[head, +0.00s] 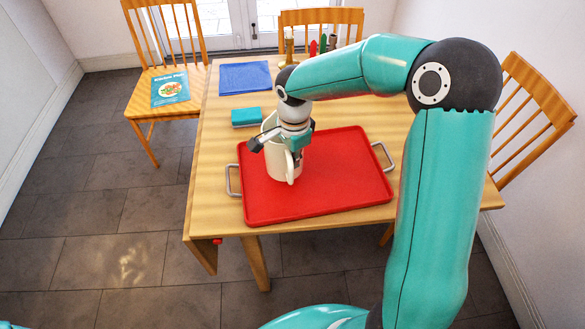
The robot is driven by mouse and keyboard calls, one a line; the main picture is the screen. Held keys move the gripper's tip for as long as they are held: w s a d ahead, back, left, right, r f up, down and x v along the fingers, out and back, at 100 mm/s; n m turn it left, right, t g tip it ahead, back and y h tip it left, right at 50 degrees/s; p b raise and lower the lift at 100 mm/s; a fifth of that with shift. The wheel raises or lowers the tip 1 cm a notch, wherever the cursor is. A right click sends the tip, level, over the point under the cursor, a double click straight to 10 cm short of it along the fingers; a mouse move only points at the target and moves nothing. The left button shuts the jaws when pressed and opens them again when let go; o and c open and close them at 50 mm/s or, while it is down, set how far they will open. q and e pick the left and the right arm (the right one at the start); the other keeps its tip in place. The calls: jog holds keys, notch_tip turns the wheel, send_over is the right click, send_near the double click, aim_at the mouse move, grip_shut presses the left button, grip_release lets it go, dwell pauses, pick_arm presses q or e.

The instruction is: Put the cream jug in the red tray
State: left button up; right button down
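The cream jug (278,168) is upright in the head view, over the left part of the red tray (335,185), with its handle towards me. I cannot tell whether its base touches the tray. My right gripper (280,147) is at the jug's upper part, reaching down from above. It covers part of the jug's rim and body. Its fingertips are partly hidden, so I cannot tell whether it grips the jug. The tray lies flat on the wooden table with a grey handle at each end. My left gripper is not in view.
A teal and dark blue sponge (246,117) lies behind the tray, and a blue cloth (245,77) lies farther back. Several bottles (323,45) stand at the table's far edge, partly behind my arm. A book (170,89) lies on a chair at left.

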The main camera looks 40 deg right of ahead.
notch_tip(320, 180, down, 4)
jog(key=shift+f, duration=0.1)
dwell(0.4)
jog(key=c, duration=1.3)
grip_release()
jog(key=r, duration=1.2)
jog(key=shift+s, duration=0.25)
